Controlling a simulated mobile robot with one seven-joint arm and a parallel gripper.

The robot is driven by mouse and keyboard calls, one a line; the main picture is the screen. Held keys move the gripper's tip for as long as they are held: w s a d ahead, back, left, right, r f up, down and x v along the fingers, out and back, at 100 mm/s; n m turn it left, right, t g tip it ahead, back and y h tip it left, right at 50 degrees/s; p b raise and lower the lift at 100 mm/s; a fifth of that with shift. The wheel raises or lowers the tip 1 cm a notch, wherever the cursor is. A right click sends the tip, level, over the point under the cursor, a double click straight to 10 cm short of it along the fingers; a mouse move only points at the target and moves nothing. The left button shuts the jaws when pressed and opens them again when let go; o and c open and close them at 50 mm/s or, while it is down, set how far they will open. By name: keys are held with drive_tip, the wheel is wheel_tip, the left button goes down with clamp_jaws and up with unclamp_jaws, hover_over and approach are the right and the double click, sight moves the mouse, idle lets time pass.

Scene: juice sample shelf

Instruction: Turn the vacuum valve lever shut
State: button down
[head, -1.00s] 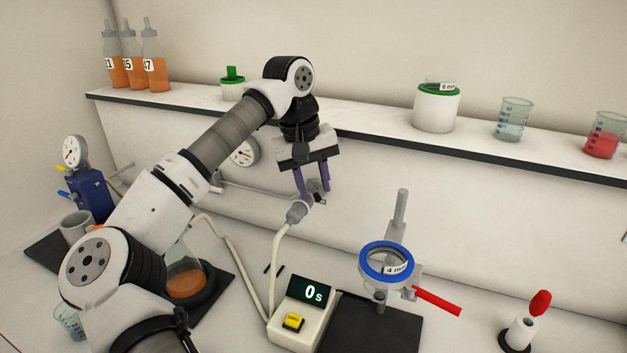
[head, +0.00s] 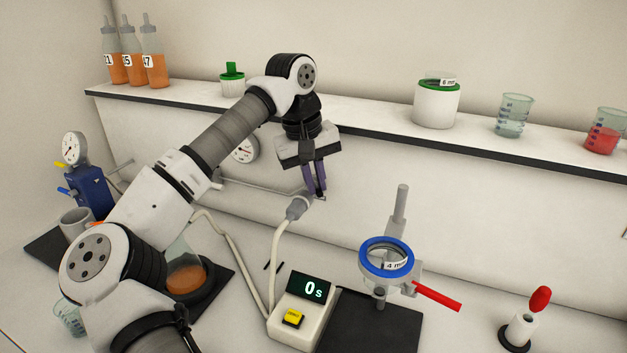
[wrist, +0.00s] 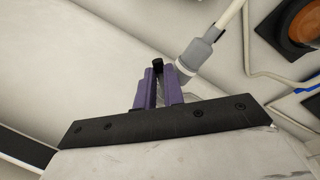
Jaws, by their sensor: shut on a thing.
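My gripper (head: 318,190) points down in front of the white wall panel, its two purple fingers close together. In the wrist view the fingers (wrist: 158,85) are shut on the small black valve lever (wrist: 158,66), whose tip shows between them. The valve's grey hose fitting (head: 297,208) sits just left of and below the fingertips, with a pale hose running down from it. The fitting also shows in the wrist view (wrist: 194,58), right beside the fingers. The valve body is mostly hidden by the fingers.
A timer box (head: 303,305) reads 0 below the valve. A ring stand with a blue ring (head: 386,258) and red handle stands to the right. The shelf edge (head: 400,138) runs behind the gripper. A flask (head: 185,272) stands at left, partly behind my arm.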

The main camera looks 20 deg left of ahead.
drive_tip(key=shift+w+d+n, duration=0.15)
drive_tip(key=shift+n, duration=0.35)
drive_tip(key=c, duration=1.5)
unclamp_jaws()
drive_tip(key=shift+r, duration=0.1)
wheel_tip(320, 180, up, 13)
drive_tip(key=s+a+b, duration=0.1)
drive_tip(key=s+a, duration=0.1)
drive_tip(key=shift+r, duration=0.2)
